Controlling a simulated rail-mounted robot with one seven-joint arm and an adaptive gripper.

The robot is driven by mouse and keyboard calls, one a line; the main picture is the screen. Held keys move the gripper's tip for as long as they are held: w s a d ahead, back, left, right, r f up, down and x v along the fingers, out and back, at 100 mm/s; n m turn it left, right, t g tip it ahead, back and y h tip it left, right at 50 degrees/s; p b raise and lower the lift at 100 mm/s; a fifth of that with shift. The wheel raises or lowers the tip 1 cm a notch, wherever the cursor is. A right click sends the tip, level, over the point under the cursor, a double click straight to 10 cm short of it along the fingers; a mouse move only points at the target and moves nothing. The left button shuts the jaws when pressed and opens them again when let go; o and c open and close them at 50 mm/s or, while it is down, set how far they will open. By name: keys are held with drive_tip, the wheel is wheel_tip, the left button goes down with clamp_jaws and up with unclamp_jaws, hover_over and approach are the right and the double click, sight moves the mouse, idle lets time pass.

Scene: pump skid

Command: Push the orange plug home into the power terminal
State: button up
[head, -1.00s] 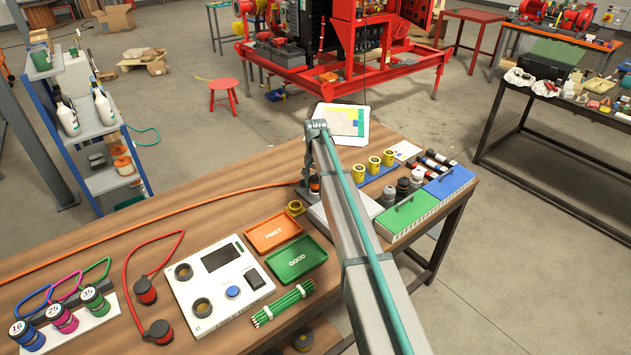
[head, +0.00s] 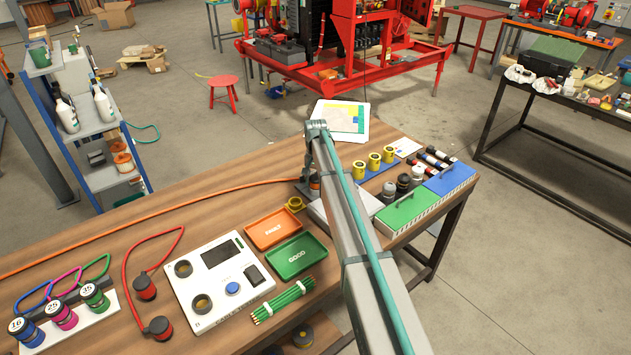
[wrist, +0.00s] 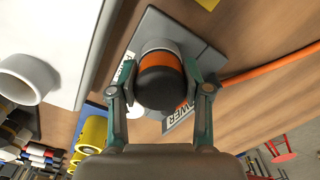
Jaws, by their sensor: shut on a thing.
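The orange plug (wrist: 160,80), with a black rear end and an orange band, sits between my fingers in the wrist view. My gripper (wrist: 161,92) is shut on it, one finger on each side. The power terminal (wrist: 208,57) is a grey plate behind the plug, with a label reading "POWER" partly covered by a finger. The plug is lined up over the terminal; its front end is hidden, so I cannot tell how deep it sits. In the head view the plug (head: 314,187) shows small beside my arm's end.
An orange cable (head: 150,225) runs left across the bench. A white box (wrist: 45,45) stands close to the terminal. Yellow cups (head: 374,162), green and blue cases, two trays (head: 272,230) and a white tester (head: 215,308) are on the bench.

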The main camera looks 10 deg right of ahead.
drive_tip(key=o, duration=1.4)
drive_tip(key=shift+c, duration=0.2)
wheel_tip(320, 180, up, 12)
